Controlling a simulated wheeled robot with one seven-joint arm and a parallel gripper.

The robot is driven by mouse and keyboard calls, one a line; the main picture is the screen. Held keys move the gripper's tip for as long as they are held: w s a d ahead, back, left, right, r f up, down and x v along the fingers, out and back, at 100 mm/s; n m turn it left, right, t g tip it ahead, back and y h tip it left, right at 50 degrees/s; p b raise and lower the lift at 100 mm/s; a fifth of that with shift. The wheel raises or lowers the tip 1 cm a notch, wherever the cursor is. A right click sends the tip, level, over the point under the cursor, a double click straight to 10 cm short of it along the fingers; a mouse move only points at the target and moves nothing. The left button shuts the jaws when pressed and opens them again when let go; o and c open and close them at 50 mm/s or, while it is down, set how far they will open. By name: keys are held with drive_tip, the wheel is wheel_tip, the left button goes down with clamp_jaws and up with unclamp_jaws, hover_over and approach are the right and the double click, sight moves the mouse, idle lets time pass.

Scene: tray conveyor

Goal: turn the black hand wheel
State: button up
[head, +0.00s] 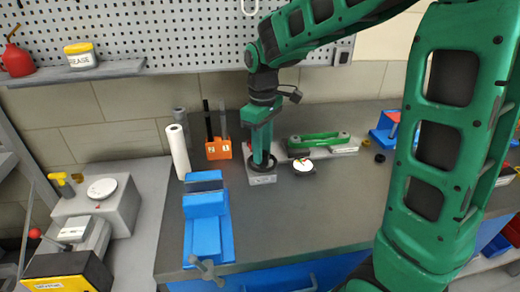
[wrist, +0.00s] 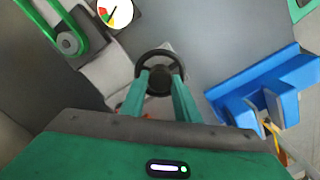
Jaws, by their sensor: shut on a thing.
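The black hand wheel (wrist: 160,53) lies flat on a small grey block and shows in the middle of the wrist view. In the head view the wheel (head: 272,167) is partly covered by my gripper (head: 262,163), which points straight down onto it. In the wrist view the two green fingers of my gripper (wrist: 160,84) reach down on either side of the wheel's middle and are shut on it. The near part of the rim is hidden by the fingers.
A blue vise (head: 207,222) is at the front left, an orange tool holder (head: 219,150) behind. The bench right of the gauge is mostly clear.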

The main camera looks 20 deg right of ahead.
drive_tip(key=shift+m, duration=1.3)
drive_tip(key=o, duration=1)
drive_tip(key=shift+o, duration=0.2)
wheel_tip(320, 180, up, 11)
drive_tip(key=shift+w+d+f, duration=0.1)
drive_tip(key=s+d+f+m, duration=0.3)
drive_tip(key=s+d, duration=0.2)
drive_tip(key=s, duration=0.4)
drive_tip(key=s+d+f+m, duration=0.4)
drive_tip(key=s+d, duration=0.2)
drive_tip(key=s, duration=0.3)
drive_tip(key=s+d+f+m, duration=0.4)
drive_tip(key=s+d, duration=0.2)
drive_tip(key=s, duration=0.3)
drive_tip(key=shift+s+d, duration=0.1)
drive_tip(key=shift+s, duration=0.05)
